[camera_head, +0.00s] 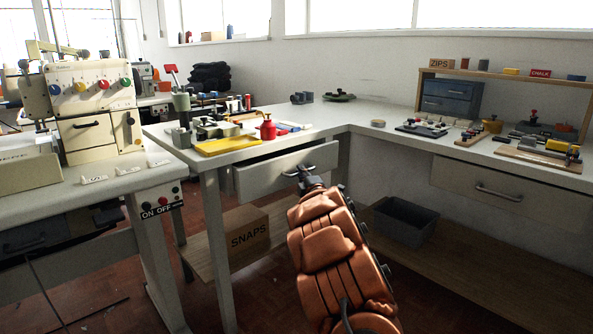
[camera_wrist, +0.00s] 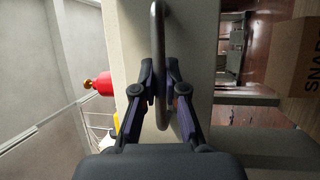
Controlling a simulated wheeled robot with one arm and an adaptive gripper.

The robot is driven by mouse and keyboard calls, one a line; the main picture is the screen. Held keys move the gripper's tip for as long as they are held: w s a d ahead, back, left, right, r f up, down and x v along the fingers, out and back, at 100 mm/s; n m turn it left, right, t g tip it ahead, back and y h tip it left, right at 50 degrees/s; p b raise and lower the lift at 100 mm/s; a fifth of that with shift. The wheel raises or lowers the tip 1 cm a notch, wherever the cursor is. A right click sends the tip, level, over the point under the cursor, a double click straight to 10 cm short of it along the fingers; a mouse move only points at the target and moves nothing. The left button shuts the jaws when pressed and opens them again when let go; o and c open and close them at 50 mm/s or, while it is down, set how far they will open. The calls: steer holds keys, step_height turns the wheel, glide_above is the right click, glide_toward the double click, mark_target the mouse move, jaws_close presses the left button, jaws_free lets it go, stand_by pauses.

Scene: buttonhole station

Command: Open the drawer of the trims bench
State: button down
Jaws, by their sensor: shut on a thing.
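The bench drawer (camera_head: 270,176) has a pale grey front under the middle bench. A dark gap shows between its top edge and the worktop; I cannot tell how far out it stands. Its metal bar handle (camera_wrist: 159,125) crosses the wrist view from top to below the middle, against the pale drawer front (camera_wrist: 125,30). My gripper (camera_wrist: 160,82) is shut on this handle, one finger on each side. In the head view my gripper (camera_head: 306,180) is at the drawer front, partly hidden by my orange-covered arm.
A second closed drawer (camera_head: 500,193) is under the right bench. A cardboard box marked SNAPS (camera_head: 247,233) and a grey bin (camera_head: 403,222) sit on low shelves. A yellow tray (camera_head: 228,146) and a red container (camera_head: 267,130) stand on the worktop above.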

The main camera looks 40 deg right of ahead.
steer(key=s+p, duration=0.2)
steer(key=s, duration=1.3)
steer(key=shift+a+p, duration=0.15)
steer(key=shift+p, duration=0.15)
steer(key=shift+s, duration=0.1)
steer(key=c, duration=1.2)
jaws_free()
steer(key=v, duration=1.2)
